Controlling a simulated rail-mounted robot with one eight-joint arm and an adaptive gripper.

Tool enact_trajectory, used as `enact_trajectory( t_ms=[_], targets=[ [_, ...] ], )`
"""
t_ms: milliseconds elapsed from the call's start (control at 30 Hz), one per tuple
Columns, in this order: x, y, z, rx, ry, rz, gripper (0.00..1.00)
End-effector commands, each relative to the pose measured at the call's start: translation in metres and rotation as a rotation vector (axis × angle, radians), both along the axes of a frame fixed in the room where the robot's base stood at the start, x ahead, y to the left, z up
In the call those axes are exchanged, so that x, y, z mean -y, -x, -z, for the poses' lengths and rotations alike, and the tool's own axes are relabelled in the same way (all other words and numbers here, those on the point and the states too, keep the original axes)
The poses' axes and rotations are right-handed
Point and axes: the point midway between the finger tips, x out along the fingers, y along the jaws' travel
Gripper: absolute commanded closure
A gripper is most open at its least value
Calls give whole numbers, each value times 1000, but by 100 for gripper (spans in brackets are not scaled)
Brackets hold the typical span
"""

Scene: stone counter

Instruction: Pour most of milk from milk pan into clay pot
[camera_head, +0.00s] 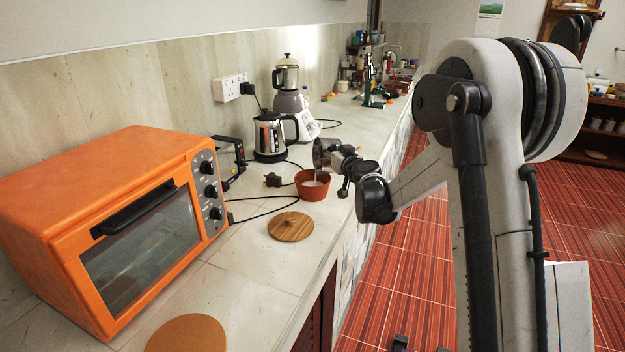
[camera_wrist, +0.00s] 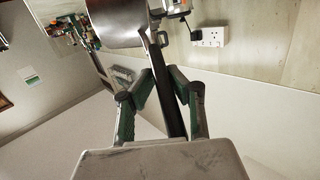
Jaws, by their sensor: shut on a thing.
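My gripper (camera_head: 347,170) is shut on the dark handle of the metal milk pan (camera_head: 322,152) and holds it above the counter. The pan is tipped on its side over the clay pot (camera_head: 312,192). The reddish-brown pot stands upright near the counter's front edge. A thin white streak runs from below the pan into the pot, and white milk shows inside it. In the wrist view, the fingers (camera_wrist: 162,80) close around the pan handle, and the pan's metal body (camera_wrist: 117,24) is at the top. The inside of the pan is hidden.
A round wooden lid (camera_head: 291,227) lies in front of the pot. A steel kettle (camera_head: 270,136) and a blender (camera_head: 291,95) stand behind. An orange oven (camera_head: 120,220) fills the left. A dark cable runs across the counter left of the pot.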

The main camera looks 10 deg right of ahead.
Motion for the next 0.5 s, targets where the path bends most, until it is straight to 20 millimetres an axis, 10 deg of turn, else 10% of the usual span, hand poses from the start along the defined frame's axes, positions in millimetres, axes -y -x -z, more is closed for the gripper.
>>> enact_trajectory(
  t_ms=[500],
  targets=[
    [-8, 1, -1, 5, 52, 2, 100]
  ],
)
